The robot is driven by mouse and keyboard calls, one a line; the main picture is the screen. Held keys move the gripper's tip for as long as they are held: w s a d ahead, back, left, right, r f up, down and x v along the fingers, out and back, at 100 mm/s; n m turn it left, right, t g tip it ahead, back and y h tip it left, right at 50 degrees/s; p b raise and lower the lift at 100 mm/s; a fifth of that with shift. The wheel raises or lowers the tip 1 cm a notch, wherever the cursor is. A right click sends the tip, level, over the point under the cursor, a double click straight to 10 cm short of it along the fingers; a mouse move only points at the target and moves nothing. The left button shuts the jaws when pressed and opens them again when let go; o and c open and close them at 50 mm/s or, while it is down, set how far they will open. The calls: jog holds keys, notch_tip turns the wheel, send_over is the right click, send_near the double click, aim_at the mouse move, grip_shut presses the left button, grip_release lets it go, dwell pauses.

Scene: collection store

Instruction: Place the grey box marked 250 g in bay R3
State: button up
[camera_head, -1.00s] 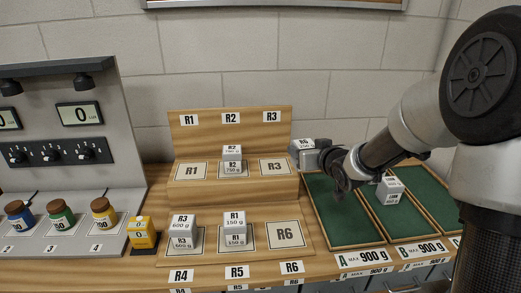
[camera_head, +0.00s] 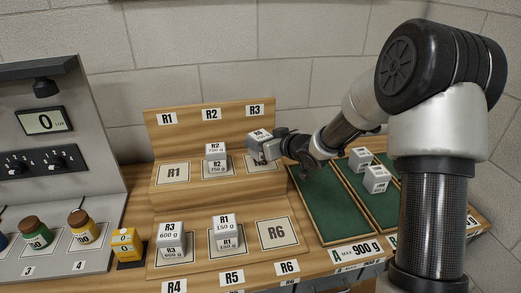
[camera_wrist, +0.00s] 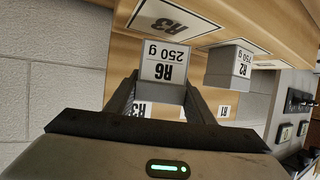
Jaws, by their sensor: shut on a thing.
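My gripper (camera_head: 276,145) is shut on a grey box (camera_head: 259,139). In the wrist view the held box (camera_wrist: 163,62) reads R6 and 250 g, upside down, between the fingers of my gripper (camera_wrist: 160,96). The box is at bay R3 on the upper step, partly covering its card (camera_head: 265,159). The R3 card also shows in the wrist view (camera_wrist: 168,22), just beyond the box. The box looks slightly tilted in the head view. I cannot tell how large the gap beneath it is.
Bay R2 beside it holds a grey R2 box (camera_head: 216,158). Bay R1 (camera_head: 173,173) and bay R6 (camera_head: 276,233) are empty. Lower grey boxes R3 600 g (camera_head: 170,238) and R1 150 g (camera_head: 226,230) stand in front. Two grey boxes (camera_head: 376,179) sit in the green trays. A backboard stands behind R3.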

jog(key=shift+f, duration=1.25)
jog(key=shift+f+b, duration=0.2)
jog(key=shift+b, duration=0.1)
jog(key=o, duration=1.2)
jog(key=shift+o, duration=0.2)
jog(key=shift+r+p, duration=0.3)
jog(key=p+v, duration=0.1)
jog(key=v, duration=1)
jog(key=shift+s+d, duration=0.2)
jog(key=shift+s, duration=0.2)
jog(key=shift+r, duration=0.1)
